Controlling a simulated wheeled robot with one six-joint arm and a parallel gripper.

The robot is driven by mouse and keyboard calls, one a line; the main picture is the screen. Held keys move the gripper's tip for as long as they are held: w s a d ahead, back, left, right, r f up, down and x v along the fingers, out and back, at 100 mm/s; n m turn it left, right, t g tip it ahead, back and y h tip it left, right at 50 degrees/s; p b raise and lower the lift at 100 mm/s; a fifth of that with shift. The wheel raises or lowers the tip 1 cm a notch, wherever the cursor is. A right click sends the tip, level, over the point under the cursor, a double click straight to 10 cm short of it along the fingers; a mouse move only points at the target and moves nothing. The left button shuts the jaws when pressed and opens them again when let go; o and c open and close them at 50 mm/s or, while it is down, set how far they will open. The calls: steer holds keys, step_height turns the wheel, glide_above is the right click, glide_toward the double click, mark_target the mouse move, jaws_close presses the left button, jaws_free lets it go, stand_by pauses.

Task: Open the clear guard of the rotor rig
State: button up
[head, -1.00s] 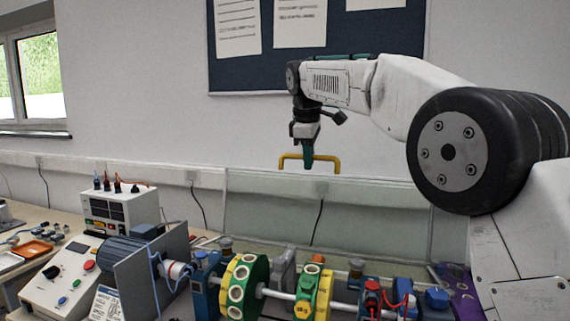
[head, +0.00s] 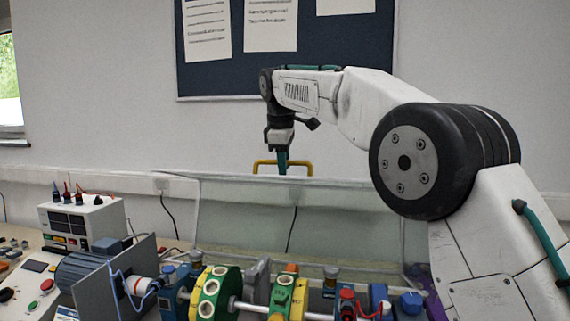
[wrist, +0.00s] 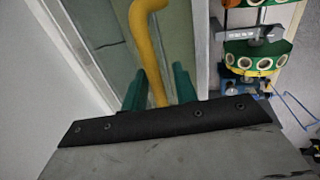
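The clear guard (head: 240,215) of the rotor rig stands raised behind the rotor shaft in the head view, its pane roughly upright. Its yellow handle (head: 258,167) is on the top edge. My gripper (head: 282,168) points down at the middle of the handle. In the wrist view the two green fingers of my gripper (wrist: 159,85) lie on either side of the yellow handle (wrist: 148,45). A gap shows between the handle and the right finger, so the fingers look open around it. The rotor rig, with its green and yellow disc (head: 208,300), is below and in front.
A motor (head: 85,272) with an upright grey plate (head: 115,290) stands at the left of the rig. A white instrument box (head: 85,222) and a control panel (head: 30,285) are farther left. A wall with a notice board (head: 245,75) is behind the bench.

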steer(key=shift+a, duration=0.25)
steer(key=shift+s, duration=0.1)
steer(key=shift+a+r, duration=0.1)
steer(key=shift+r, duration=0.15)
steer(key=v, duration=0.7)
steer(key=shift+r, duration=0.1)
